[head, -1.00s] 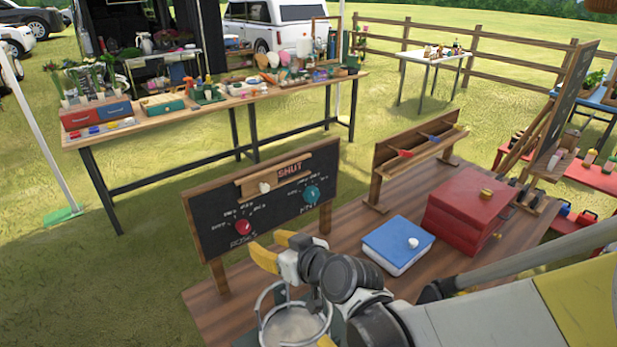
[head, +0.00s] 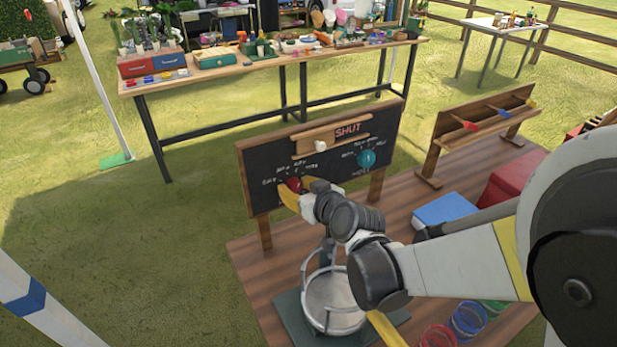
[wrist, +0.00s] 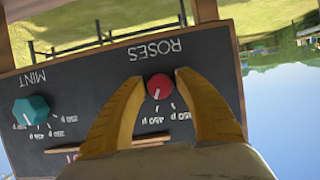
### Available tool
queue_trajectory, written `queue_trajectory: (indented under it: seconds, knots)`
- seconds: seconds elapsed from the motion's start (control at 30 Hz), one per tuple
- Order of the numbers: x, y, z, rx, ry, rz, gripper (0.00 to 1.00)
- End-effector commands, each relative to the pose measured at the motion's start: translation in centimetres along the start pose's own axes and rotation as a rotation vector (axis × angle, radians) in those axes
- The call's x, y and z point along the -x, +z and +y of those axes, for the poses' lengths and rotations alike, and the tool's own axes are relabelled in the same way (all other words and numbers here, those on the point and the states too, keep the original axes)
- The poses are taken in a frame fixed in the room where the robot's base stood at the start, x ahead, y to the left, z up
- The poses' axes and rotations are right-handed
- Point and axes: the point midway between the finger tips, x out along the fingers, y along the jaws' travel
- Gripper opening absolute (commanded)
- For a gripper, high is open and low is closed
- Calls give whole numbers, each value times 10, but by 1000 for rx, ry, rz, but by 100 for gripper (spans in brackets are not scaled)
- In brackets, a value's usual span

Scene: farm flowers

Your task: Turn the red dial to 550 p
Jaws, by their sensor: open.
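The red dial (head: 294,184) sits on the left of the black board (head: 253,168), under price marks too small to read in the head view. In the wrist view the board is upside down, with the red dial (wrist: 160,87) beside the word ROSES. A white pointer line on the dial points toward the price marks, near a label I cannot read surely. My gripper (wrist: 158,78) is open, its two yellow fingers on either side of the dial; I cannot tell whether they touch it. In the head view my gripper (head: 300,192) partly covers the dial.
A teal dial (head: 366,159) marked MINT is on the board's right. A wooden slider (head: 320,146) with a SHUT sign is on top. A blue box (head: 445,208) and red box (head: 515,187) stand right on the wooden table (head: 262,290).

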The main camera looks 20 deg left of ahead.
Motion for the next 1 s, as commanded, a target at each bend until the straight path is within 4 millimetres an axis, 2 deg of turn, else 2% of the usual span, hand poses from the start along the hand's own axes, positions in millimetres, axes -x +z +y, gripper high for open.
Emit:
queue_trajectory:
  seconds: [0.27,0.4,0.77,1.0]
  knots:
    - [-2,0,0,0,0,0,39]
    - [-1,0,0,0,0,0,0]
    - [-2,0,0,-12,-5,-1,0]
    - [-2,0,1,-103,-41,-1,0]
